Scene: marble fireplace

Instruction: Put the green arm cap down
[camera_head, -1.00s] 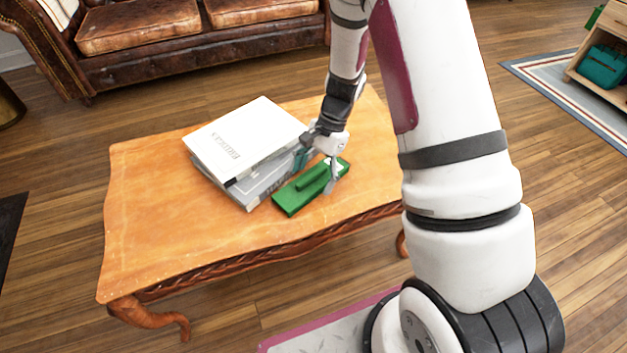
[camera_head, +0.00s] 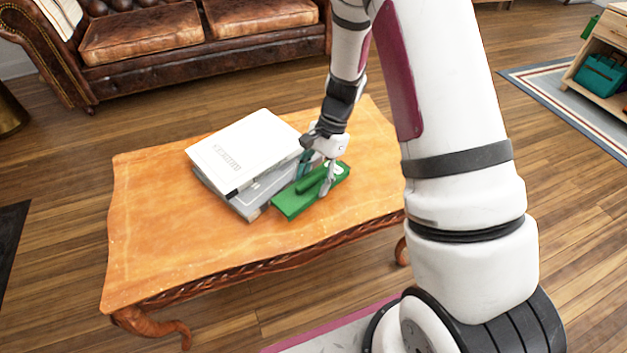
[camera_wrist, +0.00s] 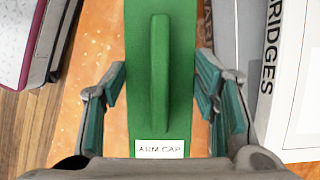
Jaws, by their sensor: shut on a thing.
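The green arm cap (camera_head: 300,198) is a long flat green piece with a raised rib and a white "ARM CAP" label. In the head view it is at the right part of the wooden table (camera_head: 180,255), beside the books. I cannot tell whether it touches the tabletop. In the wrist view the cap (camera_wrist: 178,80) runs up the middle between my two teal-padded fingers. The gripper also shows in the wrist view (camera_wrist: 160,95). The cap's far end is outside the wrist view.
A white book (camera_head: 245,150) lies on a grey book (camera_head: 262,190), close to the cap's left side. The table's left and front parts are clear. A brown leather sofa (camera_head: 200,50) stands behind. A wooden shelf (camera_head: 610,35) is at the far right.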

